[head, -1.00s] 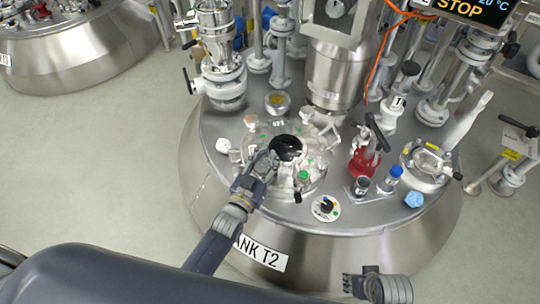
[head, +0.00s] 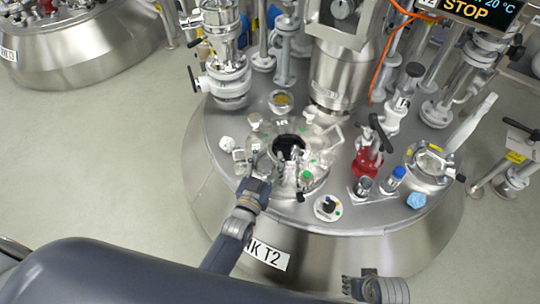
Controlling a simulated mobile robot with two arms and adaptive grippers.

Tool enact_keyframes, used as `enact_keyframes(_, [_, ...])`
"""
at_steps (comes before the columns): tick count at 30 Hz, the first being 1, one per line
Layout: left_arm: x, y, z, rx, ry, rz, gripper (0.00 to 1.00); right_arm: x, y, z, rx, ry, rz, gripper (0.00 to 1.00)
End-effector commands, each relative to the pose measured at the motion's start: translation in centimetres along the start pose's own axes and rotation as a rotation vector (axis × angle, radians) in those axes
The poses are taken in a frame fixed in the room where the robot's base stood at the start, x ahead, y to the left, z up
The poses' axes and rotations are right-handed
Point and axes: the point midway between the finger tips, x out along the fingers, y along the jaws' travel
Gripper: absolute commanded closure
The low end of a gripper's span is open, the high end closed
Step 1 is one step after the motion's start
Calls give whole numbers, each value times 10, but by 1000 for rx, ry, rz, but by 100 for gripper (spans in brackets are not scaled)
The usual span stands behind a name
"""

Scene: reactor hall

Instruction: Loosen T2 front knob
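A red valve (head: 367,161) with a black handle, a blue-capped bottle (head: 394,179) and a small round plate with a black knob (head: 327,208) stand right of the hatch. A blue crumpled item (head: 416,200) lies near the rim. Pipes crowd the back.

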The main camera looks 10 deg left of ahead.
Motion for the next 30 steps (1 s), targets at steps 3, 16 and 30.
enact_keyframes(3, [2, -1, -4, 0, 9, -1, 47, 0, 0, 0, 0, 0, 0, 60])
enact_keyframes(16, [-6, -1, -6, 0, 14, -2, 47, -1, 1, -1, 1, 2, 1, 60])
enact_keyframes(30, [-92, -1, -4, 1, 11, -1, 47, -1, 1, 0, 1, 1, 1, 60])
